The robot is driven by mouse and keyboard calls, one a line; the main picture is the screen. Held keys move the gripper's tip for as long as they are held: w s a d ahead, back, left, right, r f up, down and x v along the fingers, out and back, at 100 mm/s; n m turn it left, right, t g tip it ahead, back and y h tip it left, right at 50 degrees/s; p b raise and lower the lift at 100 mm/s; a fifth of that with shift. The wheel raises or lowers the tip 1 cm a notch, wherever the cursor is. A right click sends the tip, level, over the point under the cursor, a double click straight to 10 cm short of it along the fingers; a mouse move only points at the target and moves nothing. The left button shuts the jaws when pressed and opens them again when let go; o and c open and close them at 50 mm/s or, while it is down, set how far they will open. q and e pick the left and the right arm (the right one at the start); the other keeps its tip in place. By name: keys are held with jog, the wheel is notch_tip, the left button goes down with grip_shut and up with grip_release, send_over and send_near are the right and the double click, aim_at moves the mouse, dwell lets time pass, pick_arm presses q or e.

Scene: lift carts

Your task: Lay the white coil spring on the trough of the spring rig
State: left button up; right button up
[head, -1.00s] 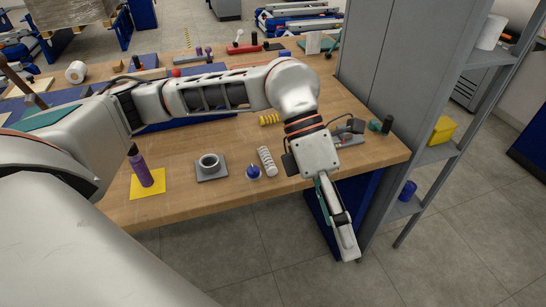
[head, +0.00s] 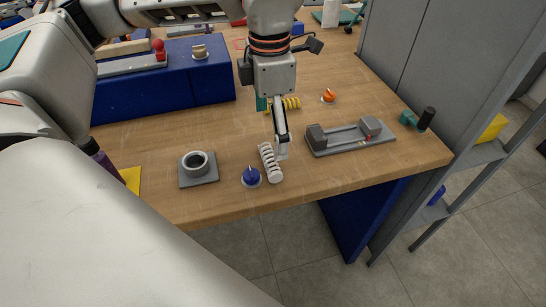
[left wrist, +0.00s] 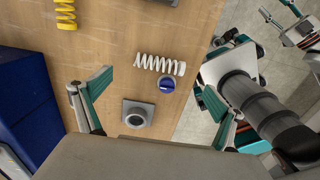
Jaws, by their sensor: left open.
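The white coil spring (head: 269,163) lies on the wooden table near its front edge, and it also shows in the left wrist view (left wrist: 160,64). My left gripper (head: 281,152) points down over the table right by the spring; in the head view its near finger overlaps the spring's right side. In the left wrist view my left gripper (left wrist: 155,82) is open with nothing between its fingers, and the spring lies beyond the fingertips. The grey spring rig (head: 350,138) stands to the right of the spring, its trough empty between two end blocks. My right gripper cannot be made out clearly.
A blue round-topped piece (head: 251,176) stands close beside the spring. A grey ring on a square plate (head: 197,165) is further left. A yellow spring (head: 285,104) and an orange knob (head: 328,95) lie behind. A grey shelf unit (head: 420,75) borders the right.

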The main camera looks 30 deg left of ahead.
aim_at(269, 156)
pick_arm(q)
jog(key=shift+s+f, duration=0.1)
jog(key=shift+f, duration=1.65)
notch_tip(269, 156, down, 4)
jog(key=shift+a+f, duration=0.15)
jog(key=shift+f, duration=0.1)
jog(key=c, duration=1.2)
